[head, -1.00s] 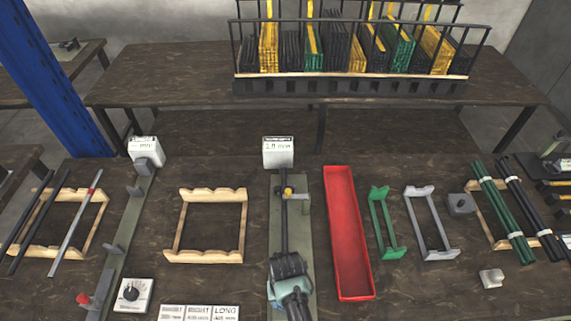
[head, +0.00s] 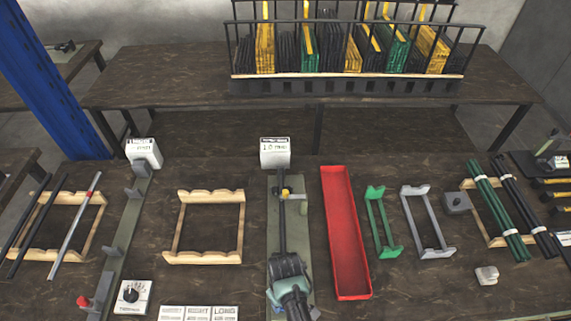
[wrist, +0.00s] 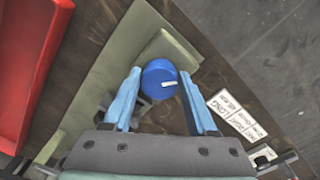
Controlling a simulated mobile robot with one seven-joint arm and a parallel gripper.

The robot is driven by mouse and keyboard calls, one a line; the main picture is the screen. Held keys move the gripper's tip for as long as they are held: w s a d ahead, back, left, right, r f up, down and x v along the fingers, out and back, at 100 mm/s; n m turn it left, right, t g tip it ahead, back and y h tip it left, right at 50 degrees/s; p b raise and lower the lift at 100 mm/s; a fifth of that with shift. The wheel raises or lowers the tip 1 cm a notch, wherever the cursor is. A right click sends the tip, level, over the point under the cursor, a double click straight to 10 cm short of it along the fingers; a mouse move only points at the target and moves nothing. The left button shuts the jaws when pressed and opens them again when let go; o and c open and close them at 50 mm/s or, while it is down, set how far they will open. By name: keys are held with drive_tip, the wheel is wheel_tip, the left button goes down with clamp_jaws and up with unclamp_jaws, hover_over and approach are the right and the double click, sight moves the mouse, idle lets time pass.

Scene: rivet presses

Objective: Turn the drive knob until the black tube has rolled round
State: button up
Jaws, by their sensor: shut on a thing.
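The drive knob (wrist: 156,86) is a round blue cap with a short white mark, at the end of a green fixture (wrist: 150,18) in the wrist view. My gripper (wrist: 161,76) has its two light-blue fingers on either side of the knob and is shut on it. In the head view, the black tube (head: 282,222) lies along the green fixture (head: 303,205), running away from me. My arm's end hides the tube's near end and the knob there. A white display (head: 275,153) stands at the fixture's far end; its digits are blurred, perhaps 1.0 mm.
A red tray (head: 345,230) lies close right of the fixture, and a wooden rack (head: 240,225) stands to its left. White label cards (head: 198,313) lie at the near left. Another green fixture (head: 120,230) with a dial box (head: 132,297) is further left.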

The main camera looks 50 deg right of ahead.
drive_tip(key=o, duration=1.4)
drive_tip(key=shift+c, duration=0.2)
drive_tip(key=shift+r, duration=0.1)
wheel_tip(320, 180, up, 13)
idle(0.4)
